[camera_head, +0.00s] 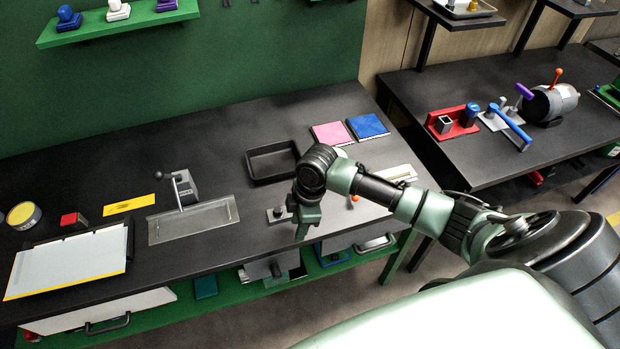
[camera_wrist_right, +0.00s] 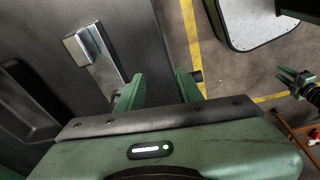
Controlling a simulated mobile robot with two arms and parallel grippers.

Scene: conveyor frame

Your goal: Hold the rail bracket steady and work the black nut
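A grey metal plate with a raised block, perhaps the rail bracket (camera_head: 277,214), lies near the front edge of the dark bench. It also shows in the right wrist view (camera_wrist_right: 92,48), ending beside my left-hand finger there. My right gripper (camera_head: 304,226) points down just right of it; in its wrist view the two green fingers (camera_wrist_right: 158,88) stand apart with nothing between them. My left gripper (camera_wrist_right: 296,80) shows far off, fingers apart and empty.
A black tray (camera_head: 273,176) lies behind the plate, with pink (camera_head: 332,134) and blue (camera_head: 367,127) pads farther back. A lever fixture (camera_head: 183,188) and a metal tray (camera_head: 160,235) are to the left. A second bench (camera_head: 480,150) stands right across a gap.

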